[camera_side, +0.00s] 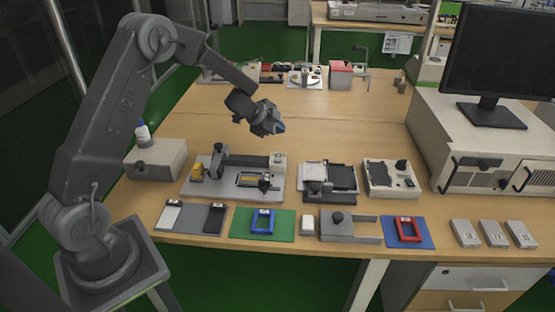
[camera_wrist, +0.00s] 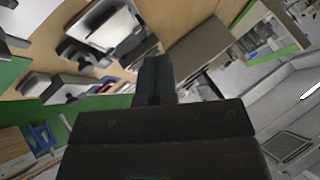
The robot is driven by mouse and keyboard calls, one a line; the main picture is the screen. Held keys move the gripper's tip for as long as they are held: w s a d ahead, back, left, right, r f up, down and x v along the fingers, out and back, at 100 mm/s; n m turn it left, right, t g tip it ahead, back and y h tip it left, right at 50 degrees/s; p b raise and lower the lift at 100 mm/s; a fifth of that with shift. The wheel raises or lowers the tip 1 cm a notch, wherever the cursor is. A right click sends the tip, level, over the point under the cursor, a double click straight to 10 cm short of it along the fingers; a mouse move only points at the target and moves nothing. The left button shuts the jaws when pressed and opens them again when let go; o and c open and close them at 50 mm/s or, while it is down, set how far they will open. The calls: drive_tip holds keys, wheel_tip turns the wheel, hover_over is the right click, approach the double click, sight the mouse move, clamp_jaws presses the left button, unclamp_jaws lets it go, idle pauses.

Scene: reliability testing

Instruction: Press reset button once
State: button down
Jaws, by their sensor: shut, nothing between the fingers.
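My gripper (camera_side: 279,127) is shut and empty, held in the air above the middle of the wooden table. In the wrist view its closed fingers (camera_wrist: 154,75) point up the picture. No button is clearly marked as reset in either view. A light box with a black knob (camera_side: 401,165) and small dark parts on its top stands right of centre. A grey fixture (camera_side: 225,190) with a yellow block (camera_side: 197,171) and a small light box (camera_side: 278,160) lies below my gripper. I cannot tell which of these carries the reset button. My gripper touches none of them.
A black-topped fixture (camera_side: 343,174) stands between them. A green mat (camera_side: 283,225) with a blue frame and a blue mat (camera_side: 424,236) with a red frame lie along the front edge. A monitor (camera_side: 500,50) stands on a large instrument (camera_side: 440,120) at right. The table's middle back (camera_side: 340,115) is clear.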

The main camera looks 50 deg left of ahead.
sight(278, 160)
drive_tip(key=shift+f, duration=4.25)
drive_tip(key=shift+f, duration=0.1)
drive_tip(key=shift+f, duration=0.3)
drive_tip(key=shift+f, duration=0.4)
drive_tip(key=shift+r, duration=0.8)
drive_tip(key=shift+r, duration=2.55)
